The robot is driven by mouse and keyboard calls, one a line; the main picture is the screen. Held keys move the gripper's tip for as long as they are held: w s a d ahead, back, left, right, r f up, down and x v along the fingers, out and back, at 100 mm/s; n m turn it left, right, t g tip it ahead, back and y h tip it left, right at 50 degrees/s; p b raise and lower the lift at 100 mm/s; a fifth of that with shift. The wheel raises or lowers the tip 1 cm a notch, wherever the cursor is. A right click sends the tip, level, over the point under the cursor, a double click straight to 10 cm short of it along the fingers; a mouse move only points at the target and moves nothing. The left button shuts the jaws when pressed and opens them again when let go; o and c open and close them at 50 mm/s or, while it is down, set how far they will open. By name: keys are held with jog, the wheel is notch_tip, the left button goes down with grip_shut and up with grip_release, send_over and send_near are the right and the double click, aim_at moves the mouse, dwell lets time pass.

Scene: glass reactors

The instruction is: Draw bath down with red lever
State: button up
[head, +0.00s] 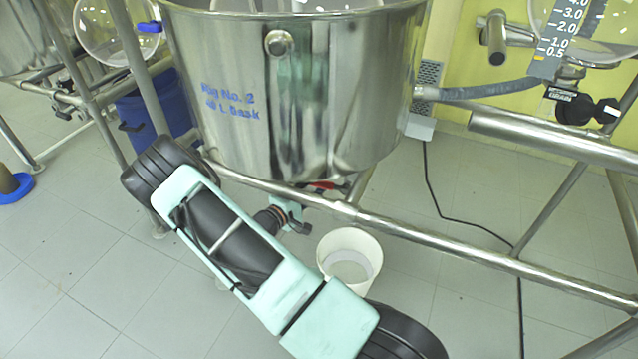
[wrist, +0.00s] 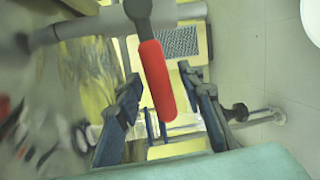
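The steel bath (head: 300,90), marked in blue lettering as Rig No. 2, hangs in a tubular frame. The red lever (head: 322,186) shows as a small strip below the bath; the rest is hidden. In the wrist view the red lever (wrist: 156,80) is large and hangs slightly tilted from a dark stem on a grey pipe. My gripper (wrist: 160,90) is open, with one dark finger on each side of the lever in the picture. Contact is not visible. In the head view my gripper (head: 296,220) is small and partly hidden by my arm, under the bath.
A white bucket (head: 352,262) stands on the tiled floor under the bath, right of my gripper. A frame rail (head: 430,238) runs close above it. A blue container (head: 160,105) stands behind at left. A grey hose (head: 490,90) leaves the bath at right.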

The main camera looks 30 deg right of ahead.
jog(key=v, duration=1.2)
jog(key=shift+c, duration=0.2)
